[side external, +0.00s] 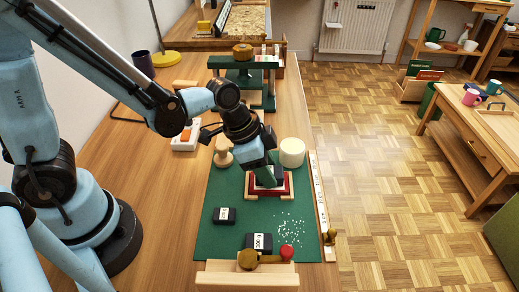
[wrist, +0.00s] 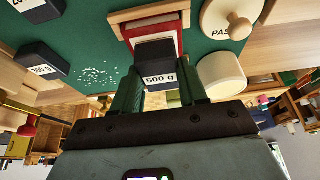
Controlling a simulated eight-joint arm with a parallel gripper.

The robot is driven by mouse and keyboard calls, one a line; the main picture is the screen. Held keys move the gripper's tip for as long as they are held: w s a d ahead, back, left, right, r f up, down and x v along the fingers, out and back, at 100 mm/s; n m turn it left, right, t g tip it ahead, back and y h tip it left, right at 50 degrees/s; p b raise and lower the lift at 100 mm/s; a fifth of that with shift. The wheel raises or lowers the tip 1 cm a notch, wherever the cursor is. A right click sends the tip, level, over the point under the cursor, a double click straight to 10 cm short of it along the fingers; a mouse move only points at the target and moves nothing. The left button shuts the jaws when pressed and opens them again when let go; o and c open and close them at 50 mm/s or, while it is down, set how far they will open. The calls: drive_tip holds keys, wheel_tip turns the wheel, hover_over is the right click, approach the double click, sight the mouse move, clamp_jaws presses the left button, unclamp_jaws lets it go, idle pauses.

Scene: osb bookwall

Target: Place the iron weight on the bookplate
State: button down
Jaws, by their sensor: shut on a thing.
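My gripper (side external: 264,173) is shut on a dark block-shaped iron weight, whose white label reads 500 g in the wrist view (wrist: 155,52). The two green fingers press its sides. The weight is over a red piece with a pale border in a wooden frame (side external: 268,192); the red piece also shows behind the weight in the wrist view (wrist: 141,27). I cannot tell whether the weight touches it. The bookplate is not clearly distinguishable; the weight and fingers hide the middle of the red piece.
Two other dark weights (side external: 225,215) (side external: 259,241) stand on the green mat (side external: 212,240). A white cylinder (side external: 292,152) and a wooden-knobbed round piece (side external: 223,155) stand close behind the frame. White crumbs (side external: 290,228) lie on the right. A wooden ruler (side external: 321,205) edges the mat.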

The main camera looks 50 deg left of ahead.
drive_tip(key=shift+f, duration=0.1)
drive_tip(key=c, duration=0.6)
unclamp_jaws()
drive_tip(key=shift+v, duration=6)
drive_tip(key=a+n+t+y, duration=0.3)
drive_tip(key=a+n+t, duration=0.1)
drive_tip(key=a+n, duration=0.4)
drive_tip(key=shift+s+a+n, duration=0.3)
drive_tip(key=shift+s+n, duration=0.15)
drive_tip(key=shift+n, duration=0.05)
